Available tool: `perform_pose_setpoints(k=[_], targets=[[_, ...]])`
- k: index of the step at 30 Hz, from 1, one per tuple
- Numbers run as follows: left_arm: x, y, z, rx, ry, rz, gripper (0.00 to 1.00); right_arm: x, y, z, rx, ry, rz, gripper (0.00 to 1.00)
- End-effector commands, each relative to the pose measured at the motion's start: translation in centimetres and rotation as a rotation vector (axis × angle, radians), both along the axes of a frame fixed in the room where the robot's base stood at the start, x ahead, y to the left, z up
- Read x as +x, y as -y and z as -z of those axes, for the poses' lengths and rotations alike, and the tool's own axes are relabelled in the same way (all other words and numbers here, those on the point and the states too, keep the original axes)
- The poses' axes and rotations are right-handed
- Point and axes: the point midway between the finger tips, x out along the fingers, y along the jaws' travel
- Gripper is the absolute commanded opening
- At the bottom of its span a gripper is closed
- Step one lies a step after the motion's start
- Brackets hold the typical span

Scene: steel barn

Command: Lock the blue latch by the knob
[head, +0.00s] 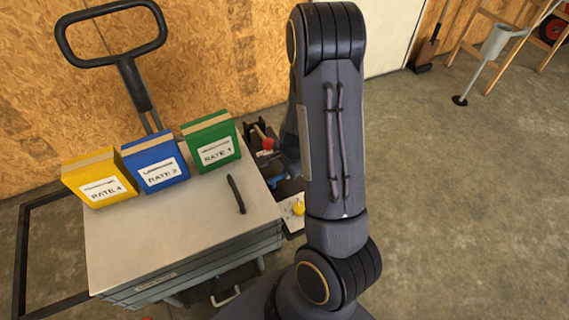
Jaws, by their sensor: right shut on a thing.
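The blue latch (275,183) shows only as a small patch of blue beside the cart's right edge, mostly covered by my right arm. Its knob and the position of its bolt cannot be made out. My right gripper (276,170) is down at the latch, shut, with the blue latch's knob apparently between its fingers; the contact is hidden. My left gripper is not in view.
A red knob (267,144) stands behind the blue latch and a yellow knob (298,208) in front of it. The grey cart top (185,225) carries yellow (88,165), blue (150,148) and green (213,128) boxes and a black pen-like object (236,194).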

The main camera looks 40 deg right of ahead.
Motion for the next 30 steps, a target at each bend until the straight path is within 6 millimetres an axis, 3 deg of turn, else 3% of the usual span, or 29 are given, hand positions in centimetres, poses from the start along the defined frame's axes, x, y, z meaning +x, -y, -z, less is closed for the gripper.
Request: perform_pose_setpoints(k=[10, 26, 27, 30], targets=[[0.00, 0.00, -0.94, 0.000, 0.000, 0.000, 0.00, -0.58, -0.18, -0.11, -0.001, 0.002, 0.129, 0.00], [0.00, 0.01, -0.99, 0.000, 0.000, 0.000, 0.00, -0.70, -0.23, -0.02, 0.000, 0.001, 0.151, 0.00], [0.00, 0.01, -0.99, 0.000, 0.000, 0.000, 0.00, -0.70, -0.23, -0.02, 0.000, 0.001, 0.151, 0.20], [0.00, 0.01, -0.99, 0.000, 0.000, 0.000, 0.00, -0.70, -0.24, -0.02, 0.001, 0.001, 0.149, 0.23]])
